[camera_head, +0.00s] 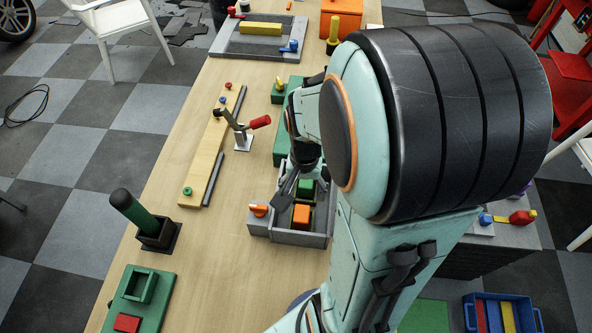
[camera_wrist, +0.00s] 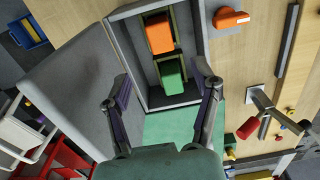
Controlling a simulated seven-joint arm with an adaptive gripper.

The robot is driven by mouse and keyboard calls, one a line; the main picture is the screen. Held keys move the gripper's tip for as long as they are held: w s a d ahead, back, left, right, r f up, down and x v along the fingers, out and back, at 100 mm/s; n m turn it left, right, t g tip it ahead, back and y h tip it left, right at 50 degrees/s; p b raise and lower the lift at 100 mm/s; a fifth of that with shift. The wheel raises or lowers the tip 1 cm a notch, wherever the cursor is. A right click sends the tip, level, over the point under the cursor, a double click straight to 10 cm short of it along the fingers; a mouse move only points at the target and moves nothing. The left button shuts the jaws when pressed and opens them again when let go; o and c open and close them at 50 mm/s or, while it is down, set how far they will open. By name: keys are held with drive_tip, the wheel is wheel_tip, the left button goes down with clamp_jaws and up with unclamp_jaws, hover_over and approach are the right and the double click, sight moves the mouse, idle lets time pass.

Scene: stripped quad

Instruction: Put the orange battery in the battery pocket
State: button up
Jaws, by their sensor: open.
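The orange battery (camera_head: 301,215) appears as an orange block inside a grey open-topped box (camera_head: 318,240). The wrist view also shows this block (camera_wrist: 159,34) lying between thin rails, beside a green block (camera_wrist: 171,76). My gripper (camera_wrist: 166,88) is open and empty, with one finger on each side of the picture and the green block between them in view. In the head view my gripper (camera_head: 287,188) hangs over the left side of the box, near the green block (camera_head: 304,189). I cannot tell for certain which recess is the battery pocket.
An orange latch-like piece (camera_head: 259,210) sits at the box's left edge. A wooden plank (camera_head: 212,155), a red-handled clamp (camera_head: 241,131) and a dark holder with a green cylinder (camera_head: 157,237) stand to the left.

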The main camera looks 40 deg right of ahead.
drive_tip(key=s+a+r+n, duration=0.8)
drive_tip(key=a+r+n, duration=0.1)
drive_tip(key=a, duration=0.3)
drive_tip(key=shift+s+n+y, duration=0.25)
drive_tip(key=shift+n+y, duration=0.15)
drive_tip(key=shift+n, duration=0.2)
